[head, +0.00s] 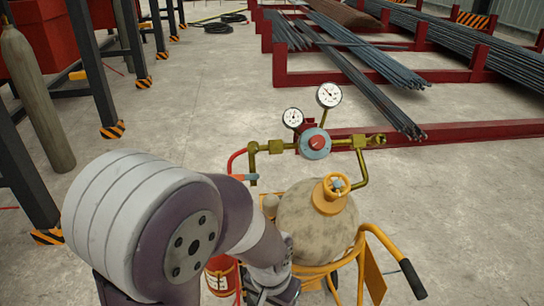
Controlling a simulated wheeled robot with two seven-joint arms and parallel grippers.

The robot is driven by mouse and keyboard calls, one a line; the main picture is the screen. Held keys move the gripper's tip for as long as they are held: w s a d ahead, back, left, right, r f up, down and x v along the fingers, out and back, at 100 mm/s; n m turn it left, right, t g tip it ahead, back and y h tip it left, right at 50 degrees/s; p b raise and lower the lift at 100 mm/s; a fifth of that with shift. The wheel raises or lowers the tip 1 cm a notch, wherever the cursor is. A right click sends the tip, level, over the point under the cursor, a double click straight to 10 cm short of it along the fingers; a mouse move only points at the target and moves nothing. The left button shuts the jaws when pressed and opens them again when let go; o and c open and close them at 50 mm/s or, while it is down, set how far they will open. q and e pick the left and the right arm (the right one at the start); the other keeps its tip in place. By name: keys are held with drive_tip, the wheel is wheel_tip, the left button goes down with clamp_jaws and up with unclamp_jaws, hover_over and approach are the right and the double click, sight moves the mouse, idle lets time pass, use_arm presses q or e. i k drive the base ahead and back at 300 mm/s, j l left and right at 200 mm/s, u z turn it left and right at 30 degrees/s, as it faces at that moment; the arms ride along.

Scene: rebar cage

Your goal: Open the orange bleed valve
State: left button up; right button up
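A tan gas cylinder (305,222) stands in a yellow cart, with an orange-yellow valve and handwheel (335,190) on its top. Above it, brass pipework (275,147) carries a regulator with a red knob (317,143) and two round gauges (329,95). I cannot tell for sure which part is the bleed valve. My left arm comes in from the left, its dark wrist end (271,291) low beside the cylinder. Its fingers are not clearly visible. My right gripper is out of view.
The cart's yellow handle with a black grip (412,278) sticks out at the right. A red extinguisher-like bottle (221,275) stands left of the cylinder. Red racks with steel bars (372,75) lie behind. Dark legs with striped feet (113,130) stand left. Concrete floor between is clear.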

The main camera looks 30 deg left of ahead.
sight(243, 178)
drive_tip(key=j+u, duration=0.15)
drive_tip(key=u, duration=1)
